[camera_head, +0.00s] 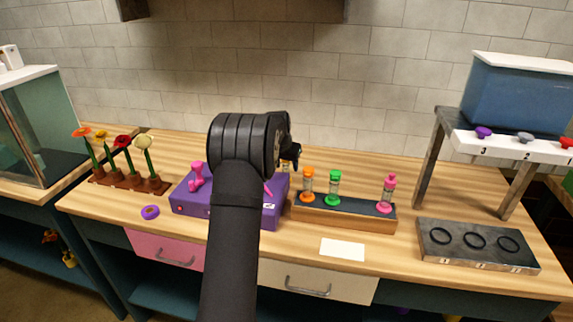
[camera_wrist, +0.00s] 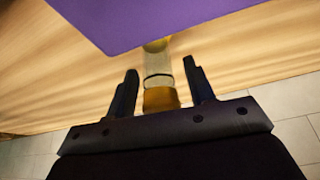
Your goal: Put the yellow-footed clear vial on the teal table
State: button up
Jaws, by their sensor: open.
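The yellow-footed clear vial (camera_wrist: 157,64) shows in the wrist view, with a yellow-brown cap at its near end and another yellow end beside the purple box. My gripper (camera_wrist: 160,75) is open, with one finger on each side of the vial and a visible gap on both sides. In the head view my arm hides most of this spot. The tables at the left (camera_head: 20,215) and in the middle (camera_head: 100,250) have teal bodies and wood tops; I cannot tell which is the teal table.
The purple box (camera_head: 190,205) stands beside my gripper, with pink pieces on it. A wooden rack (camera_head: 345,222) to the right holds orange, green and pink vials. Flowers (camera_head: 125,160) stand in a brown rack at left. A grey ring tray (camera_head: 475,258) and raised stand are at right.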

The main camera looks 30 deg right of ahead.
jog(key=v, duration=1.2)
jog(key=shift+r, duration=0.15)
jog(key=x, duration=1.2)
jog(key=shift+r, duration=1.7)
